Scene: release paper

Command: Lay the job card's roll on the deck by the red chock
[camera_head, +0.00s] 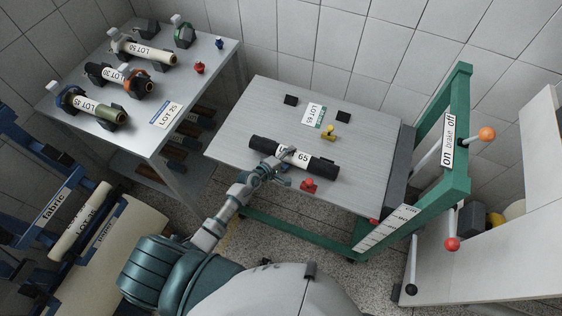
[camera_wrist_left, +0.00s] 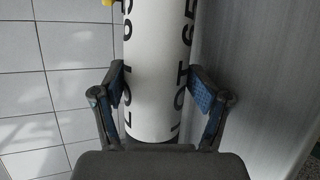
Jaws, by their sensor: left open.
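A dark roll (camera_head: 323,163) with a white label reading 65 lies across the grey deck (camera_head: 235,125), just behind the red chock (camera_head: 309,185). I cannot tell whether roll and chock touch. My left gripper (camera_head: 278,168) is at the roll's labelled middle and hides part of the label. In the left wrist view its fingers (camera_wrist_left: 160,88) are open, one on each side of the white label band (camera_wrist_left: 155,60), with gaps beside the roll. A card (camera_head: 314,114) with a green edge, apparently reading LOT 65, lies at the back of the deck. My right gripper is out of view.
A yellow chock (camera_head: 328,131) and two black blocks (camera_head: 291,100) (camera_head: 343,116) stand on the deck. A green frame (camera_head: 463,140) with a brake lever borders its right. The left table (camera_head: 215,60) holds several rolls on cradles and a LOT 25 card (camera_head: 167,115).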

